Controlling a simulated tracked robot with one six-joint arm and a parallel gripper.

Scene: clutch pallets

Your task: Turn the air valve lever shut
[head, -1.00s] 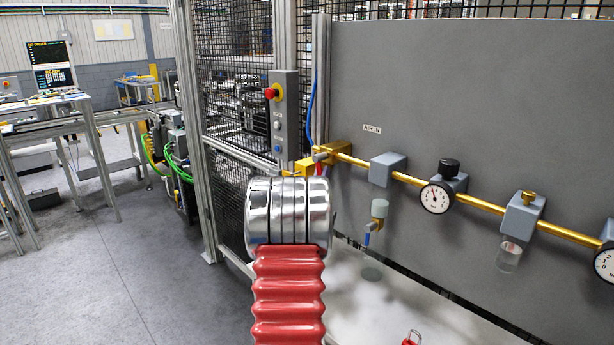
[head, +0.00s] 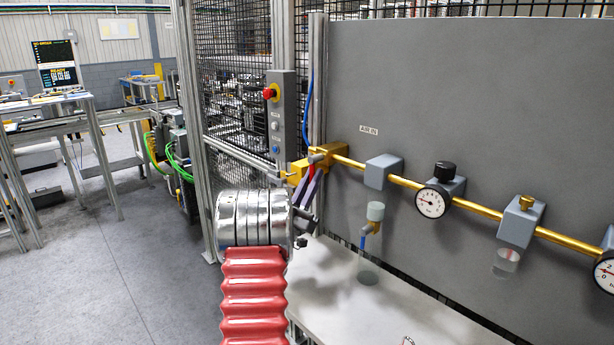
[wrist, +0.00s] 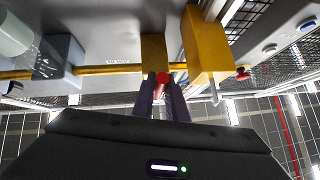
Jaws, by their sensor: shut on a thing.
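The air valve is a yellow-brass body (head: 322,152) at the left end of the brass pipe, below the "AIR IN" label in the head view. Its red lever (head: 312,178) hangs below the valve, partly hidden by my fingers. My gripper (head: 308,188) has its dark fingers up at the lever. In the wrist view, my gripper (wrist: 162,88) is shut on the red lever (wrist: 163,78), whose rounded red end shows between the fingertips. The brass valve body (wrist: 156,52) is just beyond it. The lever's exact angle is hard to tell.
A yellow block (head: 297,172) sits left of the valve. A grey box with a red stop button (head: 270,93) is above it. A filter bowl (head: 375,212) and a gauge (head: 432,203) are to the right. A pale bench (head: 350,300) lies below.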

